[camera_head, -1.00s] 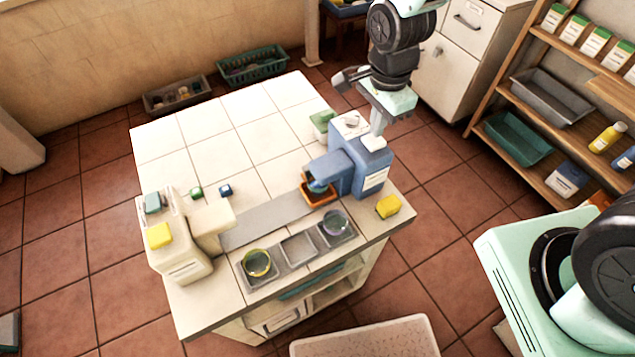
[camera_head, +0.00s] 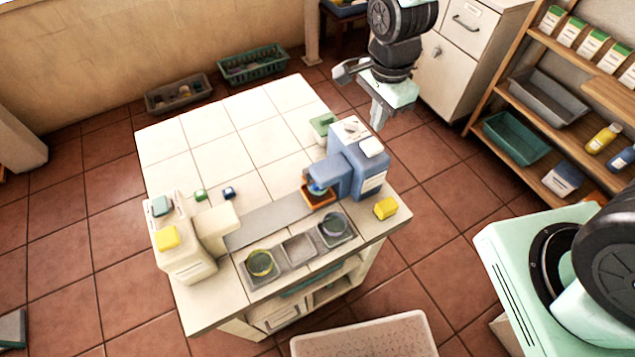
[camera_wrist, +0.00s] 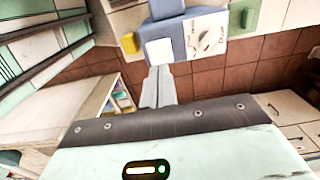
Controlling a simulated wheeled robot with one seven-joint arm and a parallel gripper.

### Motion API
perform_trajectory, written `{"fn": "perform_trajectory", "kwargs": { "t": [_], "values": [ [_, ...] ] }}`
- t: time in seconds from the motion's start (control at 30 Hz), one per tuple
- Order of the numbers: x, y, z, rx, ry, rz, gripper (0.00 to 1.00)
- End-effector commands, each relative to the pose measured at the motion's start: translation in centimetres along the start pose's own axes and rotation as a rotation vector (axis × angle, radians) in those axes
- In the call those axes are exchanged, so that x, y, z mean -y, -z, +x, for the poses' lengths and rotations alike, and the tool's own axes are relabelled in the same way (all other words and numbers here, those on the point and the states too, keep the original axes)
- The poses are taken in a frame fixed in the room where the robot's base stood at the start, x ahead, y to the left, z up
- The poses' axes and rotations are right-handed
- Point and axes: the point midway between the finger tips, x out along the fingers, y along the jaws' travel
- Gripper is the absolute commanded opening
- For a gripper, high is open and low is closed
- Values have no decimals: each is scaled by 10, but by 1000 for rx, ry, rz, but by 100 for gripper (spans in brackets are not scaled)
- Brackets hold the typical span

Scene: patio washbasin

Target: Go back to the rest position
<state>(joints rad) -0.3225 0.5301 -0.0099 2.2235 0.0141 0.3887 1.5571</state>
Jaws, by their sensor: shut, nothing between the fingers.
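My gripper (camera_head: 377,121) hangs at the end of my raised arm, above and beyond the right back edge of the tiled table. In the wrist view its fingers (camera_wrist: 158,88) are together with nothing between them. The blue machine (camera_head: 362,165) stands on the table below and to the right of centre; it also shows at the top of the wrist view (camera_wrist: 208,35), with a white pad and a dial panel. The gripper is apart from the machine, and no task object is in the fingers.
The table (camera_head: 225,135) carries a cream machine (camera_head: 180,250) at left, a tray with bowls (camera_head: 298,248), a yellow block (camera_head: 386,207) and a green container (camera_head: 322,124). A wooden shelf (camera_head: 490,88) stands at right, cabinets (camera_head: 440,60) behind. A pale stool or mat (camera_head: 365,338) is in front.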

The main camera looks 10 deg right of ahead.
Motion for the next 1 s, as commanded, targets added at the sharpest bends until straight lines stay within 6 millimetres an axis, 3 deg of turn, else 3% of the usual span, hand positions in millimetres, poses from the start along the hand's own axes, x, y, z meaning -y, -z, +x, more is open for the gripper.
{"fn": "perform_trajectory", "kwargs": {
  "t": [0.03, 0.2, 0.8, 0.87, 1.0],
  "values": [
    [0, 0, -10, 0, 1, 0, 0],
    [0, 0, -22, -1, 1, 1, 0],
    [0, 0, -21, 0, 1, -2, 0],
    [-3, -7, -24, 8, 5, -60, 0],
    [-22, -38, -38, 41, 20, -350, 0]
  ]
}}
